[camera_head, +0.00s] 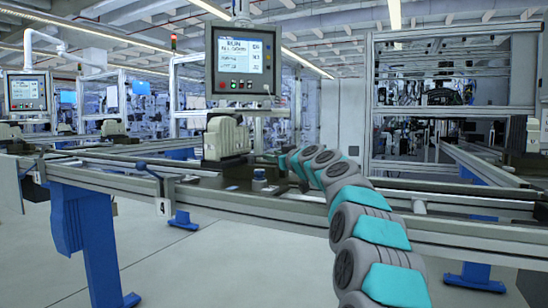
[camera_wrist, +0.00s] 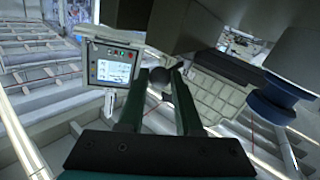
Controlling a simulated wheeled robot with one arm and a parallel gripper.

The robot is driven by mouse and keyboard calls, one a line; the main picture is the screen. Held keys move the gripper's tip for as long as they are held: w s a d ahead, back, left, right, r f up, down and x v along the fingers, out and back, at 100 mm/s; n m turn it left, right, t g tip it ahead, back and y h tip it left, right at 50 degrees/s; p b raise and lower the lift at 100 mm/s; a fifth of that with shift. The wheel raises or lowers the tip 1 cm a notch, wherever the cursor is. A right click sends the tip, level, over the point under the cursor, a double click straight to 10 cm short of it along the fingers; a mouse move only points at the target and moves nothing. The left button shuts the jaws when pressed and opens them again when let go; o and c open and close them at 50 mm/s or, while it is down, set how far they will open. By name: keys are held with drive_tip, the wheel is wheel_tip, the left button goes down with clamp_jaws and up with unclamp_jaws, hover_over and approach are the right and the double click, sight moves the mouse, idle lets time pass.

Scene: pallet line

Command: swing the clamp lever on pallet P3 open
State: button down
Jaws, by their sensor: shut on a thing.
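My gripper (camera_wrist: 162,84) shows in the wrist view with its two dark green fingers on either side of a dark, round-ended clamp lever (camera_wrist: 160,77). It is shut on this lever. In the head view my arm reaches to a pallet (camera_head: 205,172) on the line that carries a beige housing (camera_head: 226,137). No P3 mark is readable. The lever's pivot is not clear in the wrist view.
A screen panel (camera_head: 243,62) hangs above the pallet; it also shows in the wrist view (camera_wrist: 112,66). A dark blue cylinder (camera_wrist: 272,98) is close at the wrist view's right. The conveyor rail (camera_head: 240,203) runs across the front.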

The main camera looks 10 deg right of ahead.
drive_tip(key=shift+s+a+m+h, duration=0.3)
drive_tip(key=shift+m+h, duration=0.2)
drive_tip(key=shift+h, duration=0.2)
drive_tip(key=shift+s+a+r+m+t+h, duration=0.1)
drive_tip(key=shift+s+r+m+t+h, duration=0.15)
drive_tip(key=shift+h, duration=0.25)
drive_tip(key=shift+a+m+h+p, duration=0.3)
drive_tip(key=shift+m+h+p, duration=0.1)
drive_tip(key=shift+p, duration=0.3)
drive_tip(key=shift+s+a+f+m+t+h, duration=0.15)
drive_tip(key=shift+f+m+t+h, duration=0.1)
drive_tip(key=shift+h, duration=0.25)
drive_tip(key=c, duration=0.6)
unclamp_jaws()
